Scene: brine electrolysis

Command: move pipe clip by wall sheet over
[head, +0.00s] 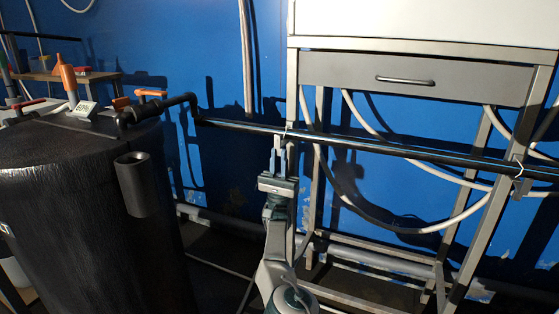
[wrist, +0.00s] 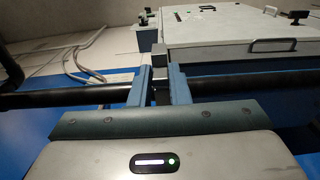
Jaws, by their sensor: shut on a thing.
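A black pipe (head: 400,150) runs from the black tank across the front of the blue wall to the right. My gripper (head: 279,143) reaches up to this pipe from below, close to the left leg of the grey frame. A small light pipe clip (head: 286,132) shows at the pipe just above the fingers. In the wrist view, my gripper (wrist: 160,88) is shut on a small grey block-like part of the pipe clip (wrist: 159,68). The pipe (wrist: 245,84) passes behind the fingers there. A second light clip (head: 519,170) sits on the pipe farther right.
The black tank (head: 80,200) with a short hanging cylinder (head: 136,185) stands at left. The grey frame with a drawer (head: 415,80) stands at right, with white hoses (head: 440,228) looping below it. Orange-handled valves (head: 150,93) sit on the tank top.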

